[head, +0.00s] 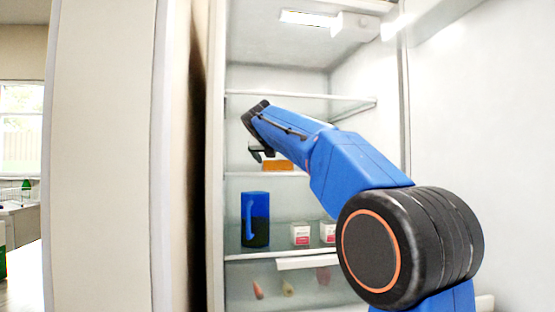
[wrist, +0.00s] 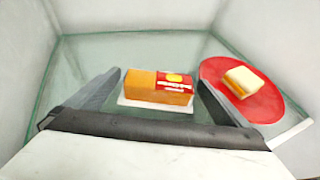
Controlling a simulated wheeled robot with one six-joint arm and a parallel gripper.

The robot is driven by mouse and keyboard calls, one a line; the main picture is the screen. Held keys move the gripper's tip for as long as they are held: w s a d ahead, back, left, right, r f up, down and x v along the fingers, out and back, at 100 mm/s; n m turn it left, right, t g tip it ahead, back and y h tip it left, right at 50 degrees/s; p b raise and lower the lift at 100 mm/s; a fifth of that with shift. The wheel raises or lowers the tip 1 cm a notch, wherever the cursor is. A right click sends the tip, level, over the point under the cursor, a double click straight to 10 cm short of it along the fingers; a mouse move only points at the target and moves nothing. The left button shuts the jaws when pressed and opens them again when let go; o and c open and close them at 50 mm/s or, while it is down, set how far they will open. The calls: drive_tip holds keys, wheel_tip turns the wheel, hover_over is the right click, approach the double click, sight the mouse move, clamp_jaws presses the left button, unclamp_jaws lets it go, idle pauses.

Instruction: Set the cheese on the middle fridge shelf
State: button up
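The cheese (wrist: 158,88) is an orange block with a red label on its right part. It sits on a thin white base (wrist: 155,105) on the glass middle fridge shelf (wrist: 90,60). In the head view the cheese (head: 277,166) shows as an orange block at the shelf's front, below my gripper (head: 259,153). In the wrist view my gripper (wrist: 160,78) is open, with one dark finger on each side of the cheese and visible gaps between. I cannot tell how high the fingers are above the shelf.
A red plate (wrist: 270,107) with a pale yellow-and-orange block (wrist: 241,82) on it lies right of the cheese. Below stand a blue jug (head: 255,219) and small white-and-red cartons (head: 301,234). An upper shelf (head: 300,96) is above my gripper. The fridge's side wall (head: 370,75) is at right.

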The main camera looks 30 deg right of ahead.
drive_tip(key=shift+s+r, duration=0.1)
drive_tip(key=v, duration=1.2)
idle(0.4)
